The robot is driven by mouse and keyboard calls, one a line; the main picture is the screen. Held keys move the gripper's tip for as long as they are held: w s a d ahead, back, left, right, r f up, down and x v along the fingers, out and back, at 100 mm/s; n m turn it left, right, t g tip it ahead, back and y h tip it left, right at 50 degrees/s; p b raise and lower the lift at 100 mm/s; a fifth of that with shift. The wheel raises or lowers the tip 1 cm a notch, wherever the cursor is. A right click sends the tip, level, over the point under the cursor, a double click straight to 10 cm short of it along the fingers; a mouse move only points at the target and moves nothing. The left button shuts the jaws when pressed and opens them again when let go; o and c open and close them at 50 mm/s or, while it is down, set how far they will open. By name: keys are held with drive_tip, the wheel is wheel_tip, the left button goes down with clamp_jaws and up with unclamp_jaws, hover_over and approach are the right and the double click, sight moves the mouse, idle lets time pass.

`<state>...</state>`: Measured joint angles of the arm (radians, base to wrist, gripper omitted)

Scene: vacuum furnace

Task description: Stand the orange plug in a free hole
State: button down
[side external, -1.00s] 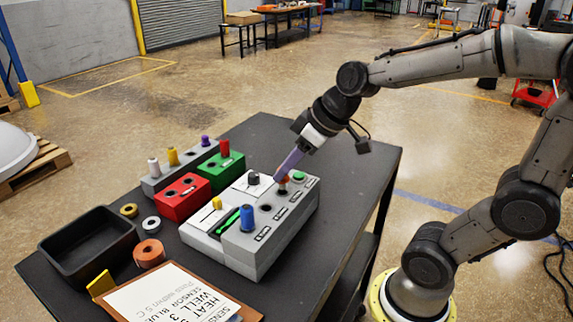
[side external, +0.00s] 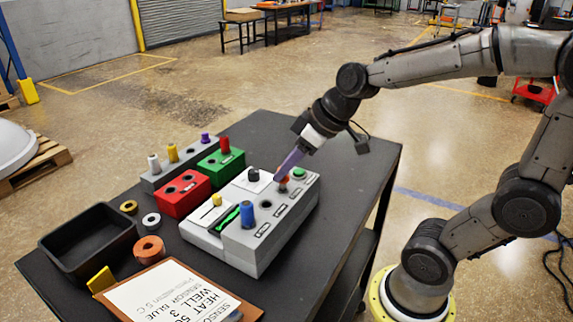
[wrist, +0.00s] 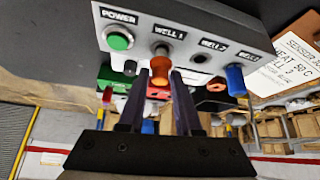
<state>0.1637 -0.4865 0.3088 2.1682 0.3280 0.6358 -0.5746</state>
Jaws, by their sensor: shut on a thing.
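The orange plug (wrist: 159,68) is between the two finger tips of my gripper (wrist: 160,80) in the wrist view, and the fingers are shut on it. It lines up with the WELL 1 place on the grey well unit (wrist: 262,38). Whether its end is in the hole or just above it, I cannot tell. In the side view my purple-grey gripper (side external: 282,176) slants down to the unit, and the orange plug (side external: 283,186) shows only partly below the tips. The middle hole (side external: 265,204) of the unit is empty. A blue plug (side external: 247,213) stands in the near hole.
A green button (side external: 299,173) is beside WELL 1. A red block (side external: 182,205) has two open holes. The green block (side external: 217,174) holds a red plug and has an open hole. A grey rack (side external: 153,184) holds several plugs. A black tray (side external: 90,272) and clipboard (side external: 170,275) lie nearer.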

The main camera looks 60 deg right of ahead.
drive_tip(key=shift+f, duration=0.3)
drive_tip(key=shift+f, duration=0.3)
drive_tip(key=shift+f, duration=0.35)
idle(0.5)
drive_tip(key=shift+c, duration=0.6)
unclamp_jaws()
drive_tip(key=shift+r, duration=2.5)
